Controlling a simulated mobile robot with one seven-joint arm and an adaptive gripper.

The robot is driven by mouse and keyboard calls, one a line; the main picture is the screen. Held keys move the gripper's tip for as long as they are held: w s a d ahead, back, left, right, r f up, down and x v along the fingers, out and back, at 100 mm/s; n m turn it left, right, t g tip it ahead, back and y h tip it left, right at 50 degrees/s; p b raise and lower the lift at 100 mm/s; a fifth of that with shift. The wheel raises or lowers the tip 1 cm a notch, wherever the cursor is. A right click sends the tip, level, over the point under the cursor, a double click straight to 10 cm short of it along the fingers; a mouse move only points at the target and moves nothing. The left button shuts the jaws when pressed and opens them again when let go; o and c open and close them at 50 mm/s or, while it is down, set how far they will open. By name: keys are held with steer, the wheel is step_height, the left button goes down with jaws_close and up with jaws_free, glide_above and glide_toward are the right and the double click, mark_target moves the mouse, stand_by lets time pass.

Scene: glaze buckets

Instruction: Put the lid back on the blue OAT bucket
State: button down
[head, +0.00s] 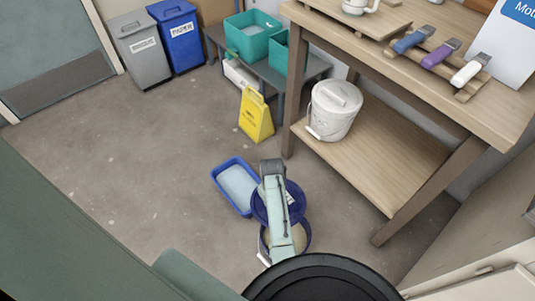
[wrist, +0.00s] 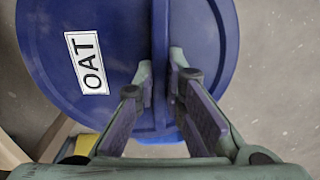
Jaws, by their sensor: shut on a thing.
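The blue lid with a white OAT label fills the upper part of the wrist view (wrist: 70,30). My gripper (wrist: 161,80) has its two fingers on either side of the raised bar across the lid's top, shut on it. In the head view the lid (head: 259,209) shows on both sides of my arm, which covers its middle and my fingers. The blue bucket (head: 306,238) stands on the floor just nearer than the lid in the picture. Its open top shows beige contents. The lid appears above and offset from the bucket's opening; the gap is hard to judge.
A blue tray (head: 219,172) lies on the floor left of the lid. A yellow floor sign (head: 256,116) stands behind. A wooden workbench (head: 400,150) is at the right, with a white lidded bucket (head: 333,112) on its lower shelf. The floor at left is clear.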

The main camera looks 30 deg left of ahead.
steer(key=shift+n, duration=0.4)
steer(key=s+d+f, duration=0.1)
steer(key=d, duration=0.1)
steer(key=s+d+p, duration=0.1)
steer(key=s+d, duration=0.1)
steer(key=s+d+f, duration=0.1)
steer(key=s+d, duration=0.1)
steer(key=d, duration=0.1)
steer(key=shift+s+f+p, duration=0.2)
steer(key=shift+f+p, duration=0.1)
steer(key=shift+f, duration=0.05)
step_height(320, 180, down, 6)
steer(key=b, duration=0.5)
steer(key=shift+f+b, duration=0.15)
steer(key=shift+b, duration=0.2)
steer(key=shift+d+p, duration=0.2)
steer(key=shift+p, duration=0.15)
steer(key=shift+f, duration=0.85)
stand_by(1.1)
steer(key=c, duration=1.6)
jaws_free()
